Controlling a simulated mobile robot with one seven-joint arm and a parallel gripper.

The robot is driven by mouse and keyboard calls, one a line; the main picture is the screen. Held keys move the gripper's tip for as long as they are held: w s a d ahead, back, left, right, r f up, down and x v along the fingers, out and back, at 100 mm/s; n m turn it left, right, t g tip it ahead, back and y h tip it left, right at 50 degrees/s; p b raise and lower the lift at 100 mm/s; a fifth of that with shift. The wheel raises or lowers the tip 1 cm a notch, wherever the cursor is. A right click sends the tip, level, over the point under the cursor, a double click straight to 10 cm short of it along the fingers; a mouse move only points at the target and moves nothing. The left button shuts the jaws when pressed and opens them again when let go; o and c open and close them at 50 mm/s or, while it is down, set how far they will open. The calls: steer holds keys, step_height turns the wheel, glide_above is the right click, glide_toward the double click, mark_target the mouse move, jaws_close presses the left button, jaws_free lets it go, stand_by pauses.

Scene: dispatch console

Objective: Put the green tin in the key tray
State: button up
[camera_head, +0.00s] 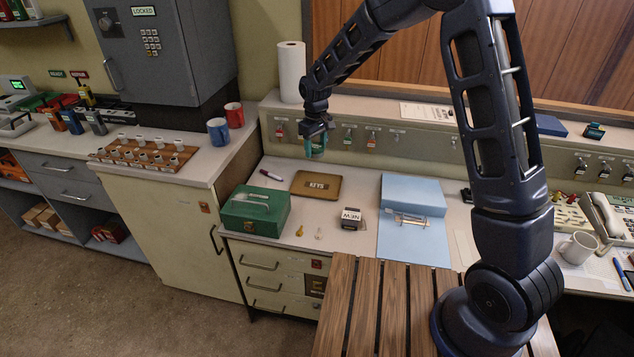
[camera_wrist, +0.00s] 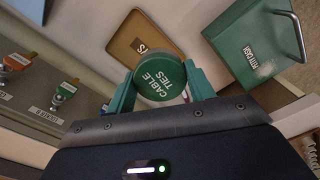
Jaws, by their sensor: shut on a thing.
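My gripper (camera_head: 314,136) is shut on the green tin (camera_head: 316,150) and holds it in the air above the desk. In the wrist view the tin's round green lid reads "CABLE TIES" (camera_wrist: 159,78), and it sits between the two teal fingers of the gripper (camera_wrist: 160,84). The brown key tray (camera_head: 316,185), marked "KEYS", lies on the desk below the tin, close to the wall panel. The tray also shows in the wrist view (camera_wrist: 124,46), beyond the tin, which covers part of it. The tin is apart from the tray.
A green cash box (camera_head: 256,211) stands left of the tray, with a marker (camera_head: 271,175) behind it. A small "NEW" box (camera_head: 350,219) and a blue folder (camera_head: 412,195) lie to the right. Hanging key tags (camera_head: 347,136) line the panel behind.

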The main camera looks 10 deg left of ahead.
steer(key=n, duration=0.2)
glide_above(317, 185)
step_height(317, 185, down, 20)
steer(key=shift+s+r, duration=0.1)
stand_by(0.3)
steer(key=o, duration=1)
